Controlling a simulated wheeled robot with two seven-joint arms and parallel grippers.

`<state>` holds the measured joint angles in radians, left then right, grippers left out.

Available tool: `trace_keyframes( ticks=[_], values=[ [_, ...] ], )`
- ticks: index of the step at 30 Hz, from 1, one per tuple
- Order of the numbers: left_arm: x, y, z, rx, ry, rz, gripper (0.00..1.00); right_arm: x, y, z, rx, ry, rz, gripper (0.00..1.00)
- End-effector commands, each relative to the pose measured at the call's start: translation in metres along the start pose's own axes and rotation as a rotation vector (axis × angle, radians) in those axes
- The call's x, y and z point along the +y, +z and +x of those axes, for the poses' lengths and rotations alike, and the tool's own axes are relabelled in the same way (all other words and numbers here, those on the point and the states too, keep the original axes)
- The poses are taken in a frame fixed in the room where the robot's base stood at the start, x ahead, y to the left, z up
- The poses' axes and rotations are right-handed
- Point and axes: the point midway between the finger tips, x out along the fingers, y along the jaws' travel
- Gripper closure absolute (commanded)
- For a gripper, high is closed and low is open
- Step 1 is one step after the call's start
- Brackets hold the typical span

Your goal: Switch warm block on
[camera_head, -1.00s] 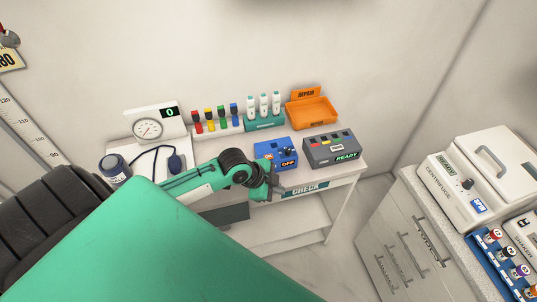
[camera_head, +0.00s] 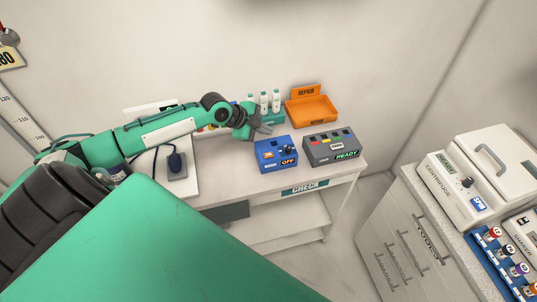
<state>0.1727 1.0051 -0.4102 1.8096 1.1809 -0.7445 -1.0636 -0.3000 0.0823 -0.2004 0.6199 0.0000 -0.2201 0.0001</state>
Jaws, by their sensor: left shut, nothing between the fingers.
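The warm block is a small blue box (camera_head: 276,155) on the white table, with an orange patch, a dark knob (camera_head: 283,149) and a label that reads OFF (camera_head: 288,162). My left gripper (camera_head: 266,131) is shut and empty, just above and behind the blue box's left part in the picture. It looks apart from the box, though the exact gap is hard to judge. My left arm reaches in from the left across the back of the table. My right gripper is out of view.
A grey READY box (camera_head: 332,149) stands right of the blue box. An orange REPAIR tray (camera_head: 311,111) and white bottles (camera_head: 264,103) stand behind. My arm hides most of the gauge and coloured bottles. Drawers (camera_head: 398,245) and a centrifuge (camera_head: 465,180) are at the right.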

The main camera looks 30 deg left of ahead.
Motion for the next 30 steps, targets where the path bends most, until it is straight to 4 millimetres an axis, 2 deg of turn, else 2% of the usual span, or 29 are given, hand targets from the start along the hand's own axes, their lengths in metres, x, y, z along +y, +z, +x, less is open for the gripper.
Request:
trace_keyframes(
  ticks=[8, 22, 30],
  values=[
    [0.009, 0.008, 0.012, 0.000, 0.001, -0.001, 1.00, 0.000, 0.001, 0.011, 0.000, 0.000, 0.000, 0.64],
    [0.041, 0.041, 0.056, -0.001, 0.001, 0.000, 1.00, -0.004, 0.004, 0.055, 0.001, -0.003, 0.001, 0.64],
    [0.045, 0.045, 0.062, 0.000, 0.000, 0.000, 1.00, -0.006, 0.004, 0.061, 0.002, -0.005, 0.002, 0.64]
  ],
)
